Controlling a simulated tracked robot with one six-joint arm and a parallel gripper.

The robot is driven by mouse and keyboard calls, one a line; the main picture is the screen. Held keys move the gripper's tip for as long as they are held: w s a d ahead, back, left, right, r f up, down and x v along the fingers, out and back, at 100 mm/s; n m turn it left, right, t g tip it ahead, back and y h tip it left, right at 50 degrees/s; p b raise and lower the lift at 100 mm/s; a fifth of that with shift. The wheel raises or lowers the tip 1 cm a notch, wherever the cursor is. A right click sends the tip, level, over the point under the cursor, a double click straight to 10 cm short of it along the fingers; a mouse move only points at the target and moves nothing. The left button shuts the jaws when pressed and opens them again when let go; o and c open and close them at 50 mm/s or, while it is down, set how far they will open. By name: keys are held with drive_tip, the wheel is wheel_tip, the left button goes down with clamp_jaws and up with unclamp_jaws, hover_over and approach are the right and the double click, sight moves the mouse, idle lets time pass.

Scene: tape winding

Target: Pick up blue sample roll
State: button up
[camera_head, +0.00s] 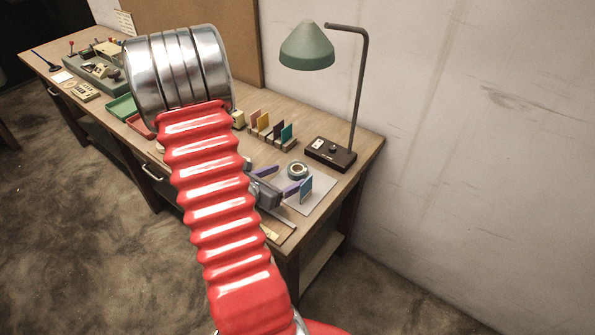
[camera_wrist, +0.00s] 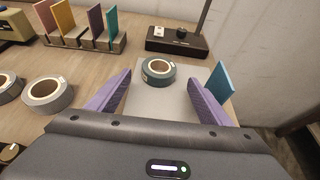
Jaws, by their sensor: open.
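In the head view my gripper (camera_head: 279,180) is low over the bench beside the roll. I cannot tell its exact height.
A teal card (camera_wrist: 222,78) stands upright close to the right finger. Two grey rolls, one cut by the frame edge, lie at left (camera_wrist: 47,95). Coloured cards stand in holders behind (camera_wrist: 85,38). A lamp base (camera_wrist: 181,42) stands behind the roll; the wall is at right.

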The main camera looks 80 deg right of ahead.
sight(301, 168)
drive_tip(key=shift+d, duration=0.1)
drive_tip(key=shift+x, duration=2.55)
drive_tip(key=shift+r, duration=0.1)
drive_tip(key=shift+c, duration=0.2)
drive_tip(key=c, duration=1.2)
drive_tip(key=shift+r, duration=0.1)
drive_tip(key=shift+r, duration=4.95)
